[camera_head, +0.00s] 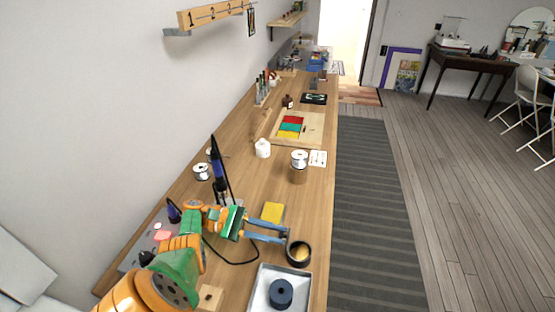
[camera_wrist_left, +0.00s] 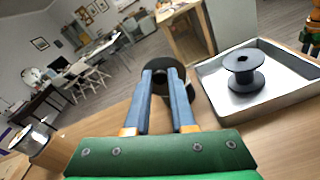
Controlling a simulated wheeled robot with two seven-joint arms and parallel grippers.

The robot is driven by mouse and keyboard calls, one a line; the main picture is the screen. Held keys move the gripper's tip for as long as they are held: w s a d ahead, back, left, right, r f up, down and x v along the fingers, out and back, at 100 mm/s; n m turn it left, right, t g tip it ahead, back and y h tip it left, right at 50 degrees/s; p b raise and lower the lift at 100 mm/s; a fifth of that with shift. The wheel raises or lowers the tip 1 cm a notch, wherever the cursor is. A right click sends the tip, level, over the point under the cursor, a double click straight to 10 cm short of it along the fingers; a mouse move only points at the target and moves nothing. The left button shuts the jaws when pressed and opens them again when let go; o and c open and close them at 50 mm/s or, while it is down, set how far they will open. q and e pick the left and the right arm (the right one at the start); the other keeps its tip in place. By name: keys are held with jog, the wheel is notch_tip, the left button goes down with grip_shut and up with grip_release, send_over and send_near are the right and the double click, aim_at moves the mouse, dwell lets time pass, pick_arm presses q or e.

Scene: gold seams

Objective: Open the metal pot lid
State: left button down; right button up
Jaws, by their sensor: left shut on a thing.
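A silver tin-like can or spool (camera_head: 299,161) stands farther along the bench.
A metal tray (camera_head: 262,300) with a dark spool (camera_head: 281,292) lies just in front of the pot. A yellow block (camera_head: 273,212) lies behind the fingers. A soldering iron (camera_head: 218,170) with a black cable stands left. A striped mat (camera_head: 372,220) covers the floor at right.

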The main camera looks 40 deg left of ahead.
pick_arm(q)
jog(key=shift+s+a+f+h+b, duration=0.1)
jog(key=shift+a+f+h+b, duration=0.1)
jog(key=shift+h+b, duration=0.35)
jog(key=shift+t, duration=0.3)
